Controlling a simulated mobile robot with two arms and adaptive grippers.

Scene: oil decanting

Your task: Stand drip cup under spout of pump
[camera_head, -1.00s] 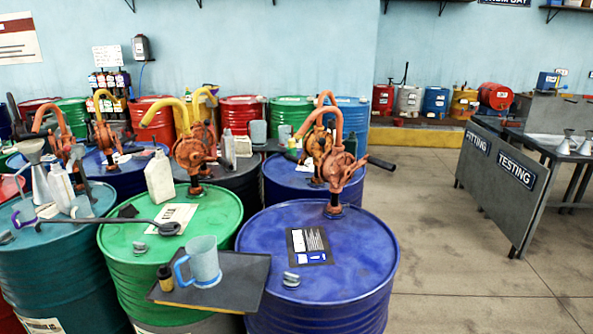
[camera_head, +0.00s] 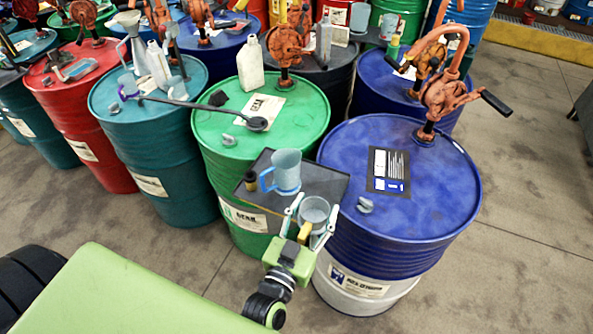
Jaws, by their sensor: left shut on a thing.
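A small grey cup (camera_head: 314,209), likely the drip cup, is upright between the pale fingers of my left gripper (camera_head: 311,222). The gripper is shut on it at the front edge of the dark tray (camera_head: 325,182), beside the blue drum. Whether the cup's base touches anything is hidden. An orange-red hand pump (camera_head: 446,95) with a curved spout stands on the blue drum (camera_head: 440,200). Another orange pump (camera_head: 285,48) stands on the green drum (camera_head: 220,120). Which pump is meant I cannot tell. My right gripper is not in view.
A light-blue handled jug (camera_head: 287,172) and a small dark bottle (camera_head: 251,180) stand on the tray. A white jug (camera_head: 250,62) and a long-handled black tool (camera_head: 205,107) are on the green drum. A grey cap (camera_head: 365,205) lies on the blue drum. Floor at right is clear.

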